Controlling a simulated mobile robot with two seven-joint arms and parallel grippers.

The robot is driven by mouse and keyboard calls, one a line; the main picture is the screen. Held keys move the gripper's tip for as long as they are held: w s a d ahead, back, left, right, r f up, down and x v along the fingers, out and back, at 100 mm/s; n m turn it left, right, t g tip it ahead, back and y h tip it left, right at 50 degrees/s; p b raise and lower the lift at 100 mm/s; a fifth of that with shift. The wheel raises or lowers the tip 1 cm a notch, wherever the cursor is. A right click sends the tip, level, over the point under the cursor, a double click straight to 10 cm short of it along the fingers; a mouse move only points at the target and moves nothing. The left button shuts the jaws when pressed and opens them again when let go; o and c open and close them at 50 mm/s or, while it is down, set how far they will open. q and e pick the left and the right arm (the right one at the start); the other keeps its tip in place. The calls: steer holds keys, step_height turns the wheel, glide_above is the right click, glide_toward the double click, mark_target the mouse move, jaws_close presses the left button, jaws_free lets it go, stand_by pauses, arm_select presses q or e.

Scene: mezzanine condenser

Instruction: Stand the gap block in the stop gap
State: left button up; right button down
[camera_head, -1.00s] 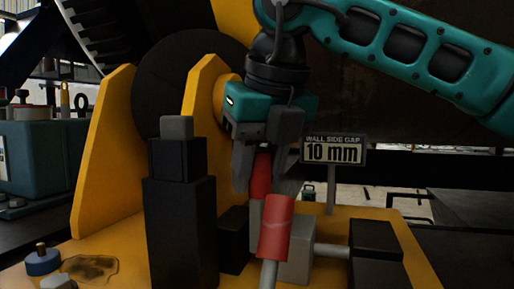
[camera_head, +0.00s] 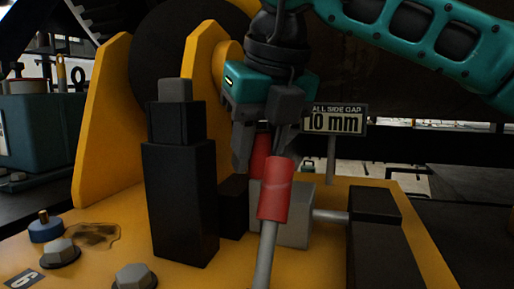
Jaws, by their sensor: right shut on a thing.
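My right gripper (camera_head: 264,160) points down at the middle, shut on a red piece (camera_head: 260,148), which I take to be the gap block. Its lower end is hidden behind a red-sleeved handle on a grey rod (camera_head: 275,190) in front. The piece is above or at the space between a small black block (camera_head: 233,208) and a grey block (camera_head: 296,222), which looks like the stop gap. I cannot tell whether it touches either side. My left gripper is not in view.
A sign (camera_head: 334,121) reading 10 mm stands behind the grey block. A tall black post (camera_head: 180,205) with a grey top stands left of the gap. Yellow upright plates (camera_head: 103,125) rise behind. Bolts (camera_head: 135,277) and a dark stain (camera_head: 97,234) are on the yellow base at left.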

steer(key=shift+f, duration=0.25)
steer(key=c, duration=0.7)
jaws_free()
steer(key=shift+v, duration=6.5)
